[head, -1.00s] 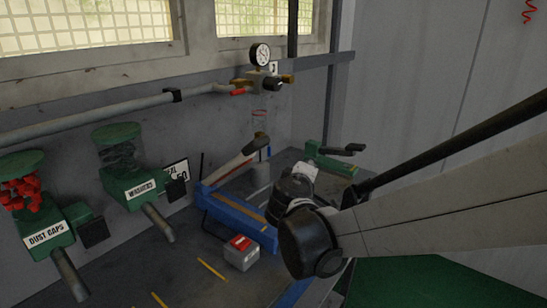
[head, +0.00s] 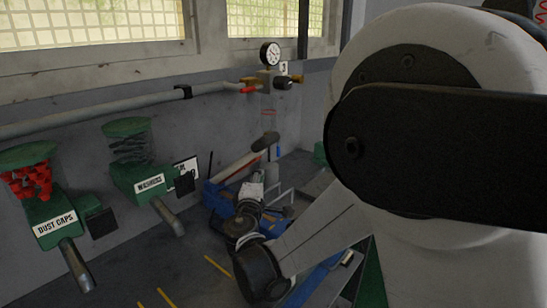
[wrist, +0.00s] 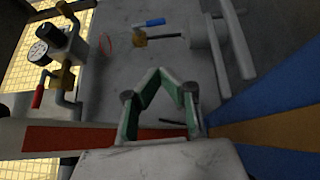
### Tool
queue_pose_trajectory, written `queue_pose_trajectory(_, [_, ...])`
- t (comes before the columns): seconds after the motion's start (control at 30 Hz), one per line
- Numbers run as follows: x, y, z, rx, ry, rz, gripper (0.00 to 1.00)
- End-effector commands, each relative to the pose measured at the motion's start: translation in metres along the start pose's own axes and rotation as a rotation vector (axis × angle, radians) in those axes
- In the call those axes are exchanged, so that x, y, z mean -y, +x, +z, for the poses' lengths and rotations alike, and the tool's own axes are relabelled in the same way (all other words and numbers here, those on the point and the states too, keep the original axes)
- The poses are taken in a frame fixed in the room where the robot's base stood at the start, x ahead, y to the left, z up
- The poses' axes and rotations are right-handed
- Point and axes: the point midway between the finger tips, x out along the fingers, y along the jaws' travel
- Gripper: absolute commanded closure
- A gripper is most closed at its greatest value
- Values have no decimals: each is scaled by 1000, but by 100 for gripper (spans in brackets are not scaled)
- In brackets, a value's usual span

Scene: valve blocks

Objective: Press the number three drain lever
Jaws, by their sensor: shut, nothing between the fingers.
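A pipe valve block (head: 268,82) with a round white gauge (head: 270,53) is on the back wall in the head view. A red lever (head: 249,89) is on its left side, and a small white tag (head: 284,68) has a mark too small to read surely. In the wrist view the gauge (wrist: 38,51) and red lever (wrist: 37,97) are at the left, and a blue lever (wrist: 150,23) is at the top. I cannot tell which is the number three drain lever. My gripper (wrist: 166,76) is shut and empty, apart from both levers.
Green dispensers labelled dust caps (head: 56,222) and washers (head: 148,183) hang at the left. A blue frame (head: 217,198) stands on the bench. A grey pipe (head: 110,115) runs along the wall. My arm covers the right side.

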Motion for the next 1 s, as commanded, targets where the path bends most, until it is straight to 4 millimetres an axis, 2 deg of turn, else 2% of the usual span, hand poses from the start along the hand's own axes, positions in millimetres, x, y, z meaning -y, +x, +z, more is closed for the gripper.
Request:
queue_pose_trajectory(0.13, [0,4,0,1,0,0,100])
queue_pose_trajectory(0.27, [0,17,1,3,0,0,100])
queue_pose_trajectory(0.73, [0,102,1,2,0,0,100])
queue_pose_trajectory(1.0, [0,124,25,3,0,0,100])
